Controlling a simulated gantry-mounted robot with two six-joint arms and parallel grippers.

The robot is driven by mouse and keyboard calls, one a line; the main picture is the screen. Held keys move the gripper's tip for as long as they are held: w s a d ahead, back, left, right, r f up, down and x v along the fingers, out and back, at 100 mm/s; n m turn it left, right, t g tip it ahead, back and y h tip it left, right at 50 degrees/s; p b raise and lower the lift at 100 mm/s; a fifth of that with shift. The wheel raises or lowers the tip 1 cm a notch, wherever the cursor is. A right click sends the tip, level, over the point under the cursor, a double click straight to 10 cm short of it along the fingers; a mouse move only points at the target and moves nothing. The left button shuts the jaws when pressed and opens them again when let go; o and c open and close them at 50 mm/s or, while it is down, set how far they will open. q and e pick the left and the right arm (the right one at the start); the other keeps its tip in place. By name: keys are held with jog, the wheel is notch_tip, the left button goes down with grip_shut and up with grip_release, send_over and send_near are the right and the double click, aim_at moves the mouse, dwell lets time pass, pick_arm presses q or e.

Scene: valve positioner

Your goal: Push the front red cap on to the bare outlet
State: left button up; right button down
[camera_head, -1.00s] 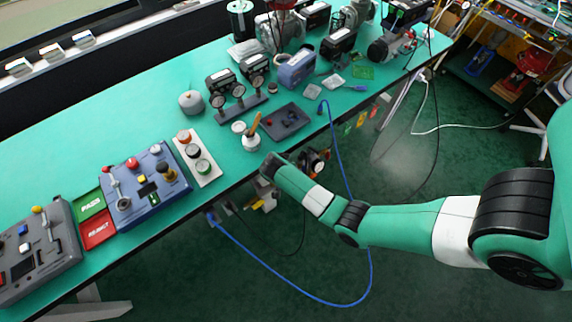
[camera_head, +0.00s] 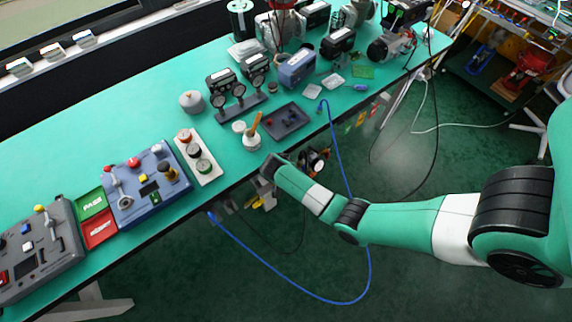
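A dark tray (camera_head: 289,128) lies near the table's front edge, with a small red piece (camera_head: 271,124) on its left part. It may be a red cap, but it is too small to be sure. Dark positioner units with round gauges (camera_head: 221,84) stand on a grey base just behind the tray. I cannot make out which outlet is bare. My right arm comes in from the right. Its gripper (camera_head: 263,190) hangs in front of and below the table edge, apart from the tray, its fingers too small and hidden to read. My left gripper is not in view.
A brush in a white pot (camera_head: 251,140) stands left of the tray. A button strip (camera_head: 197,157) and a blue control box (camera_head: 142,187) are farther left. The table's back left is clear.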

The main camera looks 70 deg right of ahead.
jog(key=shift+p, duration=0.6)
jog(key=shift+f+b, duration=0.35)
jog(key=shift+f, duration=0.3)
dwell(0.3)
jog(key=c, duration=0.8)
grip_release()
jog(key=shift+o, duration=0.2)
jog(key=shift+r, duration=0.1)
